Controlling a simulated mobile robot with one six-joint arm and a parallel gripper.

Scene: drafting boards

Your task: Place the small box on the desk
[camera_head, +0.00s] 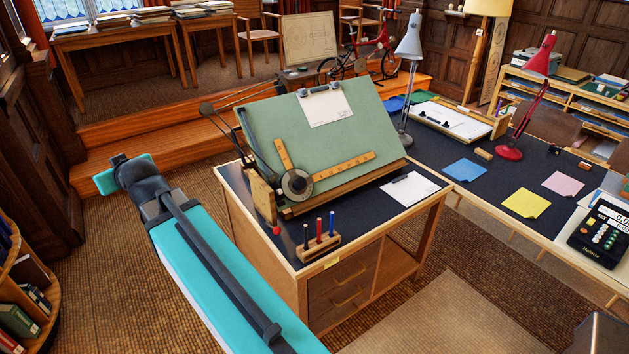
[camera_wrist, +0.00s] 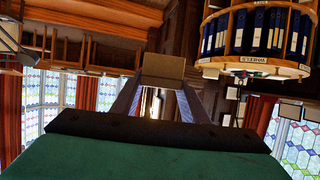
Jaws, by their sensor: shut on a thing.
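In the wrist view, my gripper (camera_wrist: 162,88) is shut on a small brown box (camera_wrist: 163,69), held at the fingertips. In the head view, my teal arm reaches to the left; the fingers and the box cannot be made out there. The near wooden desk (camera_head: 289,262) has a dark top and carries a tilted green drafting board (camera_head: 240,120). My arm's end is left of this desk, apart from it. A longer dark-topped desk (camera_head: 455,200) stands to its right.
The near desk holds a pen block (camera_head: 318,246), a red-topped object (camera_head: 276,231) and a white paper (camera_head: 409,189). The long desk holds lamps, coloured notes and a calculator (camera_head: 600,236). A bookshelf (camera_head: 50,287) stands at the left. The near desk's front strip has bare room.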

